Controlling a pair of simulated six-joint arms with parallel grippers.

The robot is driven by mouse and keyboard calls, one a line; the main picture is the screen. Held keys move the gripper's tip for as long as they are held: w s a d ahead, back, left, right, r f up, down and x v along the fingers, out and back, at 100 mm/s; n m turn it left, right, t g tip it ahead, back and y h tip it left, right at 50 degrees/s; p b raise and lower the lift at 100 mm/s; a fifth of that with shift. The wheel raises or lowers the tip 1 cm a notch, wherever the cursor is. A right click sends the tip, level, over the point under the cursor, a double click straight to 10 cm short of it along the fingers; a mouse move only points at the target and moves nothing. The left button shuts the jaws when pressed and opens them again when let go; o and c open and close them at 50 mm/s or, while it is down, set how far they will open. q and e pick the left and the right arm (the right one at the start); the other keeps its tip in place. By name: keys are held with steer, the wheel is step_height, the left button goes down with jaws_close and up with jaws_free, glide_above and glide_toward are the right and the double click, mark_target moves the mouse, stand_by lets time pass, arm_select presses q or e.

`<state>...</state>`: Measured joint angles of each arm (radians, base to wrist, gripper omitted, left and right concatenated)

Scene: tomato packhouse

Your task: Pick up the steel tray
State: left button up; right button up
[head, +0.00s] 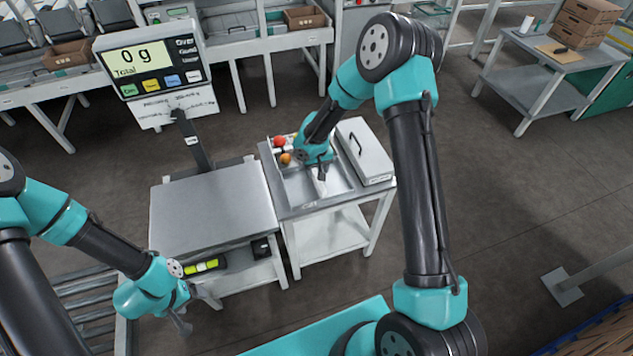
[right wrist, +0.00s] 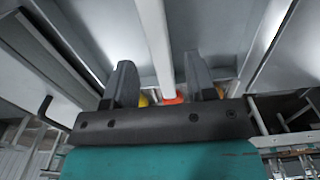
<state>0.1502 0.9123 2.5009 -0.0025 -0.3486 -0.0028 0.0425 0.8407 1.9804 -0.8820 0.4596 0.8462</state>
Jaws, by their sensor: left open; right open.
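The steel tray (head: 297,190) appears to be the shallow steel piece on the white stand right of the scale. My right gripper (head: 321,183) is over its front part, pointing down and open. In the right wrist view its two fingers (right wrist: 160,80) stand apart, with a narrow pale bar (right wrist: 155,40) between them. I cannot tell whether the bar belongs to the tray or whether either finger touches it. A red tomato (head: 279,141) and an orange one (head: 285,158) lie at the back left of the tray. My left gripper (head: 194,309) is open and empty, in front of the scale.
The scale platform (head: 210,208) is bare, and its display (head: 150,65) reads 0 g. A flat steel box or lid (head: 372,160) with a dark handle stands close on the tray's right. A side table (head: 530,75) with cardboard boxes is at the far right. Benches line the back.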

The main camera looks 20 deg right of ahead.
mark_target(316, 174)
steer(key=shift+w+f, duration=0.1)
steer(key=shift+f, duration=2.5)
jaws_close()
